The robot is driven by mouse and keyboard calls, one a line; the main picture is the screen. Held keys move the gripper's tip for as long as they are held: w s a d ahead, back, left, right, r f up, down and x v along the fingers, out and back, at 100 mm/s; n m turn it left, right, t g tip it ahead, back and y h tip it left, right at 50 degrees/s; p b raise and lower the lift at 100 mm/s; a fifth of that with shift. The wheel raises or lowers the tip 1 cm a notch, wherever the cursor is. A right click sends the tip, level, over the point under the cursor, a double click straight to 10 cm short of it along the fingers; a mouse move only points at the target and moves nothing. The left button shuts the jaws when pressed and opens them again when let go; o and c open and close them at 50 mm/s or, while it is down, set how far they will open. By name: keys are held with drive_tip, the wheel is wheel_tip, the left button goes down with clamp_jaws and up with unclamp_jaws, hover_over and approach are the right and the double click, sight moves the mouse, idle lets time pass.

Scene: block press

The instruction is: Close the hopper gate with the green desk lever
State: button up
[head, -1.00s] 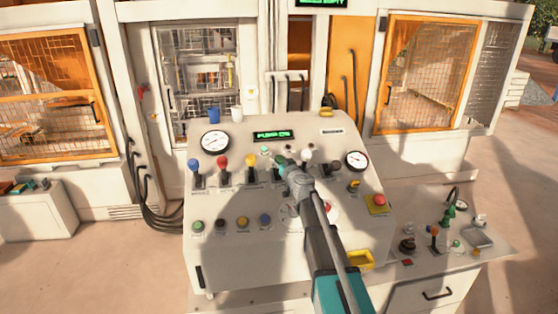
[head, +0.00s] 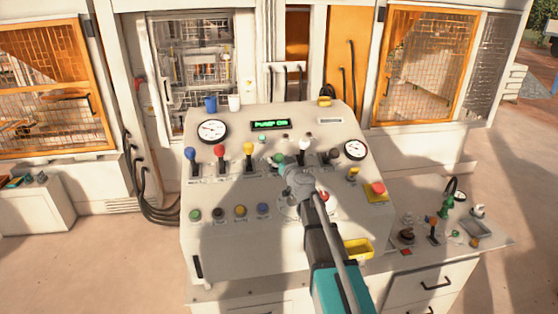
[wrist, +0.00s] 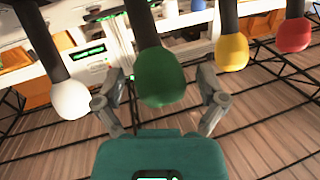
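The green lever stands between the yellow lever and the white lever on the sloped control desk (head: 225,260). Its green knob (wrist: 163,77) is large in the middle of the wrist view. In the head view only a small bit of green (head: 278,157) shows beside my gripper (head: 292,168). In the wrist view my gripper (wrist: 161,82) is open, with one finger on each side of the green knob. Gaps show between the knob and the fingers. The lower lever shaft is hidden in the head view. The hopper gate cannot be made out for certain.
The white knob (wrist: 70,99) is close to the left finger in the wrist view. The yellow knob (wrist: 231,52) is close to the right finger, with the red knob (wrist: 293,34) beyond. A yellow tray (head: 358,248) sits low on the desk. A display (head: 271,125) reads "PUMP ON".

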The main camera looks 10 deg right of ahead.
drive_tip(key=shift+s, duration=0.1)
drive_tip(key=v, duration=1.2)
idle(1.3)
drive_tip(key=shift+s+d+r+n, duration=0.15)
drive_tip(key=shift+s+d+n, duration=0.2)
drive_tip(key=shift+s+n, duration=0.45)
drive_tip(key=x, duration=1.3)
drive_tip(key=shift+w+a, duration=0.2)
drive_tip(key=shift+w, duration=0.15)
